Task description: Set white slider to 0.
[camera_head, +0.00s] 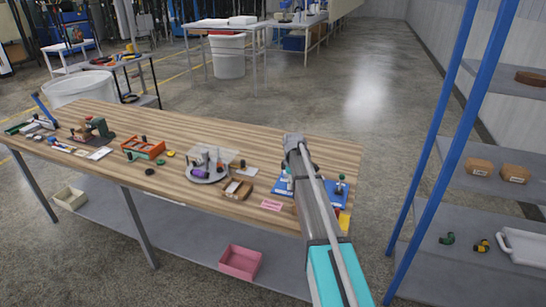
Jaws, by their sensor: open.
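I cannot make out a white slider or a scale in the camera_head view. A blue board (331,189) with small dark and green parts lies at the right end of the wooden table (200,135). Its middle is hidden behind my arm, and blue also shows to the left of the arm. My arm reaches up from the bottom of the picture to the table's right end. My gripper is hidden behind the arm, so its place relative to the board cannot be seen.
A round grey tray (207,173) with several items, a brown box (236,189), a pink block (271,205) and an orange tray (143,148) stand on the table. A blue-posted shelf (441,143) stands at the right. A pink bin (240,262) is below.

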